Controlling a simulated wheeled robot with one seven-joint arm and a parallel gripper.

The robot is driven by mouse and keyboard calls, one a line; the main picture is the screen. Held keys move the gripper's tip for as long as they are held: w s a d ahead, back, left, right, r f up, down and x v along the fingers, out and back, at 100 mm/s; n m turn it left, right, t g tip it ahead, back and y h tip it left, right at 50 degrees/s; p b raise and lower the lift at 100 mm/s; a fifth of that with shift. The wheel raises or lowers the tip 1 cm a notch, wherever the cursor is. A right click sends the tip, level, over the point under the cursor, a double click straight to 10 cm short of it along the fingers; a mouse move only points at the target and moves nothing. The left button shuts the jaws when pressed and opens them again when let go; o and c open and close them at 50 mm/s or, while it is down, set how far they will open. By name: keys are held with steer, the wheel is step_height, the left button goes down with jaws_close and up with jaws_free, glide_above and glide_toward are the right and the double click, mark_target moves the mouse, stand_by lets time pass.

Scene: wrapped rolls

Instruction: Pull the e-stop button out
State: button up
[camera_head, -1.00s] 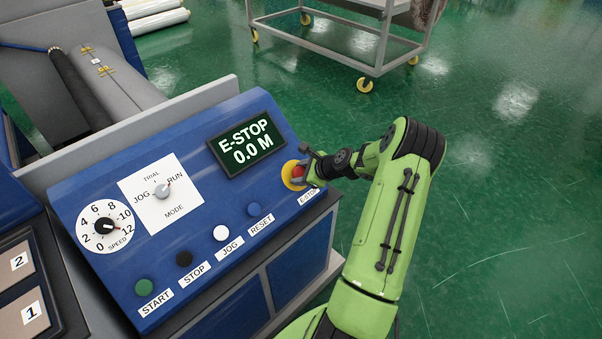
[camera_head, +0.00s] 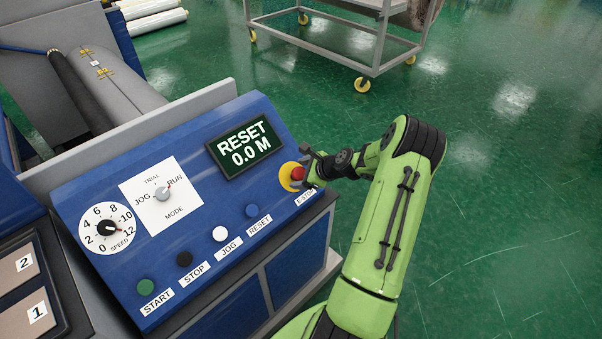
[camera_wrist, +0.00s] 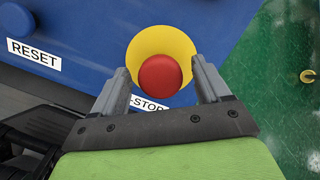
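The e-stop button (camera_head: 298,173) is a red mushroom head on a yellow round plate at the right end of the blue control panel (camera_head: 200,205). In the wrist view the red head (camera_wrist: 160,77) shows in full. My gripper (camera_head: 306,166) is at the button; in the wrist view its two fingers (camera_wrist: 163,80) stand apart, one on each side of the red head, with visible gaps. The display (camera_head: 244,147) on the panel reads "RESET 0.0 M".
The blue reset button (camera_head: 252,210) sits left of the e-stop, with the jog, stop and start buttons further left. A mode switch (camera_head: 162,194) and speed dial (camera_head: 106,228) are on the panel. A wheeled cart (camera_head: 340,55) stands behind; green floor is free to the right.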

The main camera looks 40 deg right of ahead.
steer(key=p+v, duration=0.3)
steer(key=v, duration=1.2)
steer(key=shift+s, duration=0.25)
steer(key=shift+a+r, duration=0.1)
steer(key=shift+r, duration=0.1)
steer(key=w+a+r+n+g+p, duration=0.1)
steer(key=a+r+n+g, duration=0.1)
steer(key=a+r+n, duration=0.4)
steer(key=a+r+n+g, duration=0.15)
steer(key=a+n, duration=0.25)
steer(key=a, duration=0.4)
steer(key=w+a+r+n+g+p, duration=0.1)
steer(key=a+r+n, duration=0.4)
steer(key=a+n, duration=0.15)
steer(key=s+a+r+n, duration=0.3)
steer(key=s+a+n, duration=0.2)
steer(key=s+n, duration=0.1)
steer(key=s+a+r+n+h, duration=0.1)
steer(key=s+a+r+n, duration=0.3)
steer(key=s, duration=0.5)
steer(key=a+n, duration=0.2)
steer(key=shift+s+a+h, duration=0.25)
steer(key=shift+a+h, duration=0.05)
